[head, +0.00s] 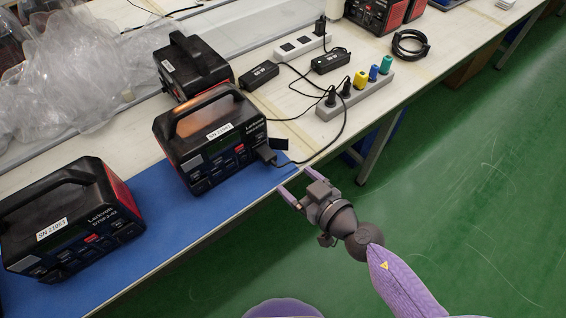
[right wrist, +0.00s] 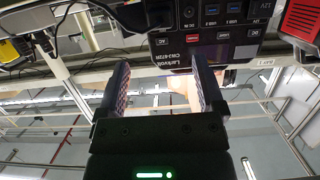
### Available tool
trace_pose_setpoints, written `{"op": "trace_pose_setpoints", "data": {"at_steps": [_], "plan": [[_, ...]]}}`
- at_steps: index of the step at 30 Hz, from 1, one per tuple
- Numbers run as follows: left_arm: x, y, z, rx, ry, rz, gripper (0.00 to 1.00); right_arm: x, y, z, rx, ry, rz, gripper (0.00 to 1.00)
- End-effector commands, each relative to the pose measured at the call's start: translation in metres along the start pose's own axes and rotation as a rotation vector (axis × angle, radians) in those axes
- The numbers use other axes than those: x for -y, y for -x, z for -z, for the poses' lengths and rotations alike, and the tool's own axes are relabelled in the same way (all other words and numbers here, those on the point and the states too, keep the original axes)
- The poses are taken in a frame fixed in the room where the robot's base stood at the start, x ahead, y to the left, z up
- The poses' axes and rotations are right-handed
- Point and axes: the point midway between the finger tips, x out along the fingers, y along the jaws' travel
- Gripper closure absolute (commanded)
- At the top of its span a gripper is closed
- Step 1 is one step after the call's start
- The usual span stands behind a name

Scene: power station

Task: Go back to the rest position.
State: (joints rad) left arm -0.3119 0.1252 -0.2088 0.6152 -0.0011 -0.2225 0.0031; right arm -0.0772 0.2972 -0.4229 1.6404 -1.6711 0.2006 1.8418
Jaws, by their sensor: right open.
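My right gripper (head: 297,192) is open and empty at the table's front edge. It is just in front of the middle power station (head: 209,138), apart from it in the head view. This black unit with a handle and an SN label stands on the blue mat (head: 165,250). A black plug (head: 266,155) with a cable is at its right side. In the right wrist view, both fingers of the right gripper (right wrist: 160,88) are spread, with the front of the power station (right wrist: 215,30) beyond them. My left gripper is not in the head view.
Another power station (head: 75,220) stands at the left on the mat, and one (head: 192,68) stands behind. A power strip (head: 355,95) with coloured plugs, adapters and a coiled cable (head: 410,45) lie at the right. Plastic wrap (head: 70,75) is at back left. Green floor (head: 480,200) is clear.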

Motion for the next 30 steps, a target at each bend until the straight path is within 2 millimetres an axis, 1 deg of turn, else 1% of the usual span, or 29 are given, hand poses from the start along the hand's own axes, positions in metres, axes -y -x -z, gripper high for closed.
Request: {"op": "trace_pose_setpoints", "data": {"at_steps": [1,3,6,15,17,19,20,21,23,24,26,27,29,30], "plan": [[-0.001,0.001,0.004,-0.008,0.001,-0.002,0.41,0.000,0.005,0.000,0.001,0.000,0.000,0.13],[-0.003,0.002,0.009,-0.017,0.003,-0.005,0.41,0.000,0.010,0.000,0.001,0.001,0.000,0.13],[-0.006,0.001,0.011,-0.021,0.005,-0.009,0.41,0.000,0.010,-0.001,0.000,0.001,0.000,0.13],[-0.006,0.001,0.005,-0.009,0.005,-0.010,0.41,0.000,0.010,-0.001,0.001,0.000,0.000,0.13],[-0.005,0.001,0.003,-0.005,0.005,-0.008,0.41,-0.003,0.011,-0.009,0.015,-0.008,-0.015,0.13],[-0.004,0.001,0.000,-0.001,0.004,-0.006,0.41,-0.011,0.017,-0.041,0.076,-0.032,-0.071,0.13],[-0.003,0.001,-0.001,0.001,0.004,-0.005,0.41,-0.016,0.023,-0.063,0.123,-0.048,-0.111,0.13],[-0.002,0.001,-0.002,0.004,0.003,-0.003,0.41,-0.022,0.035,-0.098,0.204,-0.068,-0.171,0.13],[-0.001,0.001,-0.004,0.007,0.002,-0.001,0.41,-0.027,0.062,-0.156,0.359,-0.097,-0.262,0.13],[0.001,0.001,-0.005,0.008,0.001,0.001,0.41,-0.025,0.085,-0.193,0.474,-0.116,-0.310,0.13],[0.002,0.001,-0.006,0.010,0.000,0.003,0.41,-0.016,0.124,-0.243,0.653,-0.145,-0.359,0.13],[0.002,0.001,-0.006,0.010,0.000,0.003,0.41,-0.005,0.152,-0.272,0.772,-0.164,-0.375,0.13],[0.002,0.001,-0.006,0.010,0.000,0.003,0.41,0.015,0.193,-0.306,0.935,-0.197,-0.378,0.13],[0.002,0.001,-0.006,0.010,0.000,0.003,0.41,0.030,0.217,-0.323,1.031,-0.220,-0.370,0.13]]}}
